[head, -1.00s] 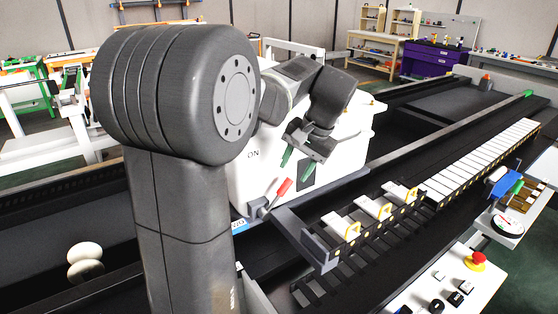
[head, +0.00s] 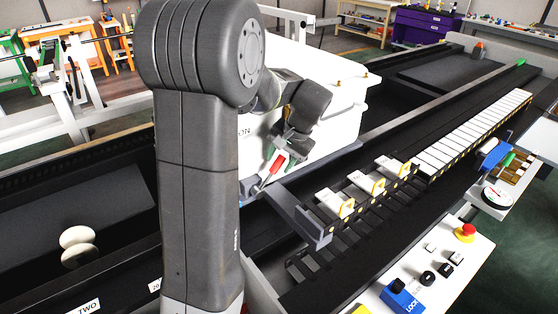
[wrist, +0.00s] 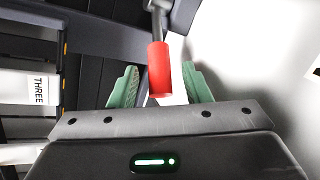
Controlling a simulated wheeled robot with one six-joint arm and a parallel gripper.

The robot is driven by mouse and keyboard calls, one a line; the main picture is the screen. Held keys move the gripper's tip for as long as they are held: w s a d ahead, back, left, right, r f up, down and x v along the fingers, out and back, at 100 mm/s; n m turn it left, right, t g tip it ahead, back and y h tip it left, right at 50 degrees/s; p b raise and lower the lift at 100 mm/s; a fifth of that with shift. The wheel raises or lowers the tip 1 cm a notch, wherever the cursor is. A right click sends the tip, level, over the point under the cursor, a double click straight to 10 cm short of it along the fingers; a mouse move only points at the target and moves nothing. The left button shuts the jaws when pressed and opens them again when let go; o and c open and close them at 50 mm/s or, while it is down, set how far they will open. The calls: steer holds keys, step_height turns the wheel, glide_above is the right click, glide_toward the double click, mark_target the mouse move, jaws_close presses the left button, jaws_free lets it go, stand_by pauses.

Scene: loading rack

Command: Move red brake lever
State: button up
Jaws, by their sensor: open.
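The red brake lever (head: 275,168) has a red grip on a grey rod and stands tilted at the lower front of the white box-shaped machine (head: 330,110). In the wrist view the red grip (wrist: 160,70) lies between the two green fingertips, with space on both sides. My gripper (head: 285,150) is open around the upper part of the lever; its green fingers also show in the wrist view (wrist: 161,88). I cannot tell whether either finger touches the grip. The arm partly hides the machine behind it.
A grey bar (head: 300,215) juts out just right of the lever. White labelled blocks with yellow handles (head: 367,182) stand on the black rack beyond it. A control panel (head: 440,265) with a red button (head: 465,232) is at lower right.

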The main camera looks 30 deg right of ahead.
steer(key=shift+w+a+f, duration=0.15)
steer(key=shift+w+f, duration=0.05)
steer(key=shift+f, duration=0.45)
jaws_close()
